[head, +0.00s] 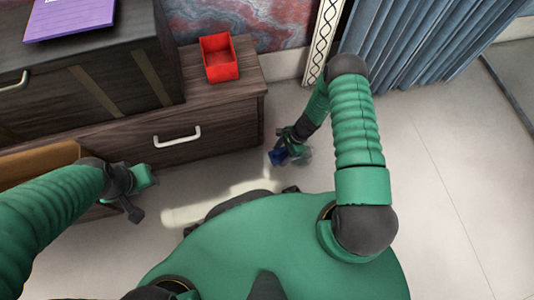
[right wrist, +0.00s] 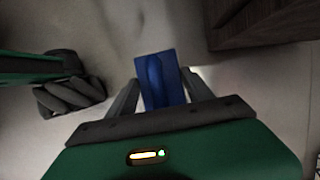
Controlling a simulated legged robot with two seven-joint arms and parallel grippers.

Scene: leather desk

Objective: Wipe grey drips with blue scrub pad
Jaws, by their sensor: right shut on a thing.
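The blue scrub pad (head: 277,157) is in my right gripper (head: 292,150), low over the floor to the right of the dark wooden cabinet (head: 222,128). In the right wrist view the pad (right wrist: 160,80) stands between the two grey fingers of the gripper (right wrist: 158,92), which are shut on it. My left gripper (head: 138,190) is at the left, in front of the cabinet and beside an open drawer; whether its fingers are open cannot be told. I cannot make out any grey drips in either view.
A red open box (head: 219,60) sits on the cabinet's lower top. A purple notepad (head: 70,17) lies on the higher top at the left. The drawer (head: 42,162) stands open. A blue-grey curtain (head: 420,45) hangs at the back right. The pale floor (head: 440,190) at right is clear.

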